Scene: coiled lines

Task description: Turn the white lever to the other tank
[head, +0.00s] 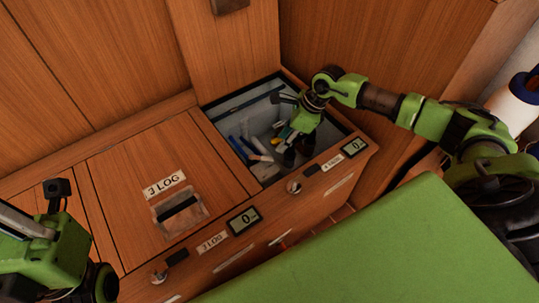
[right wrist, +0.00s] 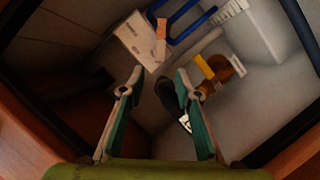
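I cannot make out a white lever or any tanks in either view. My right gripper (head: 284,138) reaches down into an open compartment (head: 216,103) of the wooden cabinet. In the right wrist view my right gripper (right wrist: 156,80) has its two teal fingers spread apart, with nothing held between them. Loose items lie beyond the fingers: a white block (right wrist: 130,38), a blue looped item (right wrist: 185,22), and yellow (right wrist: 203,66) and brown (right wrist: 232,68) pieces. My left arm is at the lower left of the head view; its fingertips are not clear.
A green padded surface (head: 370,250) fills the lower right. Wooden walls stand behind.

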